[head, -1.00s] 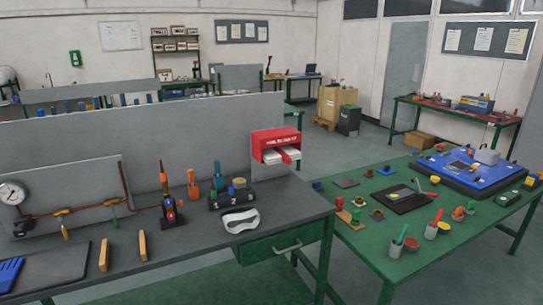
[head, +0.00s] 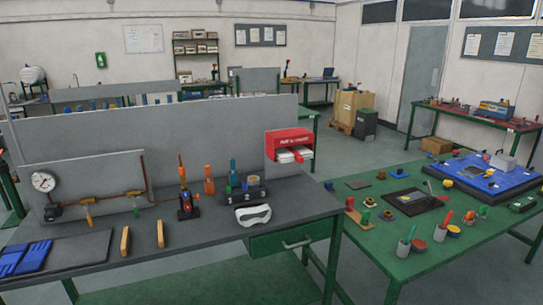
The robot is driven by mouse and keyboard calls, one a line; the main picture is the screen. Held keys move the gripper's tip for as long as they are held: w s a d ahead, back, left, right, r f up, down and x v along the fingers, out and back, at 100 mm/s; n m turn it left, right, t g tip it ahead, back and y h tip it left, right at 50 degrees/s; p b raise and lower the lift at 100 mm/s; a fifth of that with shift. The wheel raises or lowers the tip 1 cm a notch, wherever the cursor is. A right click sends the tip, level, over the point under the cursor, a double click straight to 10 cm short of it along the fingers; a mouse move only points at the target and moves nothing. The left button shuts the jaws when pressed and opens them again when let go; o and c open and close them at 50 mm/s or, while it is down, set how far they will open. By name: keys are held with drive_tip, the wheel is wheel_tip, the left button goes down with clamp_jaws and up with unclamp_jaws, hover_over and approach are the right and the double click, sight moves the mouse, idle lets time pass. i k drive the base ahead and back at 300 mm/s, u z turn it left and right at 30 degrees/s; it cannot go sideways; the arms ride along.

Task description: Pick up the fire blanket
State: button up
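A red box (head: 290,138) with pale lettering too small to read surely is fixed at the right end of the grey upright panel behind the left bench. A white folded item (head: 289,156) with a red strap at its middle sticks out of the box's open lower front; it looks like the fire blanket. My gripper is not in view.
The dark bench top (head: 200,248) carries white goggles (head: 253,215), a small black rack, upright tools, two wooden-handled pieces and blue gloves (head: 26,258). A green table (head: 375,245) with many small parts stands at right. Grey floor shows behind it.

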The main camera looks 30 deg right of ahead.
sight(299, 154)
drive_tip(key=z, duration=0.9)
drive_tip(key=k, duration=0.1)
drive_tip(key=u, duration=2.25)
drive_tip(key=k, duration=0.85)
drive_tip(key=z, duration=0.6)
drive_tip(key=k, duration=0.55)
drive_tip(key=z, duration=0.6)
drive_tip(key=i, duration=1.7)
drive_tip(key=u, duration=0.1)
